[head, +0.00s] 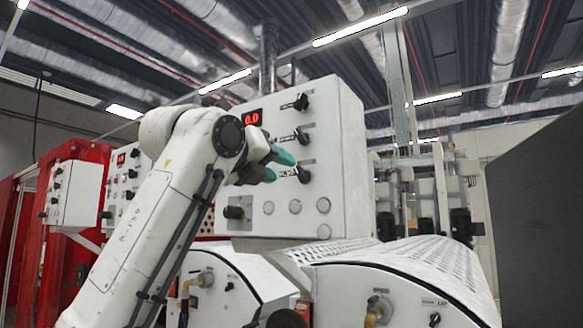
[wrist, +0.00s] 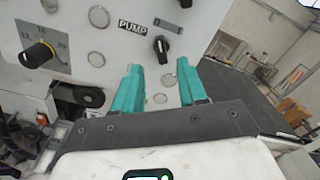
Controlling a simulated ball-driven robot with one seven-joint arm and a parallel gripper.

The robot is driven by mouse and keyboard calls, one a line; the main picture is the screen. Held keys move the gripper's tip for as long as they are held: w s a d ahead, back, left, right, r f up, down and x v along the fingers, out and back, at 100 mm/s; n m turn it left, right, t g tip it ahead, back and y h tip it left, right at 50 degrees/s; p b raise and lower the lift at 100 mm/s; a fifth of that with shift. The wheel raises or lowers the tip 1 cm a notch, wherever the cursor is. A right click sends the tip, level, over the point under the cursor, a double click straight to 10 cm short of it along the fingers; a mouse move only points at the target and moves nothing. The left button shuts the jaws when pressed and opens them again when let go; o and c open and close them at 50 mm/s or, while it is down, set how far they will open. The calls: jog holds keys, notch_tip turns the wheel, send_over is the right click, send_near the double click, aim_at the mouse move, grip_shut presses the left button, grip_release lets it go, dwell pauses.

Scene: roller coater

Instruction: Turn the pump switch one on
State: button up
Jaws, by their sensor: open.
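The pump switch (wrist: 162,48) is a black rotary knob on a white panel, right of a black PUMP label (wrist: 132,27) in the wrist view. Its pale pointer mark is near its top; I cannot tell whether it is on or off. In the head view, the lowest black switch (head: 304,174) on the control box appears to be this one, just right of my gripper. My gripper (head: 281,167) has two teal fingers, apart and empty. In the wrist view my gripper (wrist: 159,66) frames the panel just below the switch, without visible contact.
The white control box (head: 343,140) has a red 0.0 display (head: 252,118), two more black switches above and round blank buttons. A dial with a numbered scale (wrist: 40,52) is at left in the wrist view. White perforated roller covers (head: 400,262) stand below the box.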

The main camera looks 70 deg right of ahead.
aim_at(298, 173)
jog(key=p+x, duration=0.1)
jog(key=x, duration=0.5)
jog(key=shift+s+d, duration=0.1)
jog(key=shift+s, duration=0.05)
grip_shut()
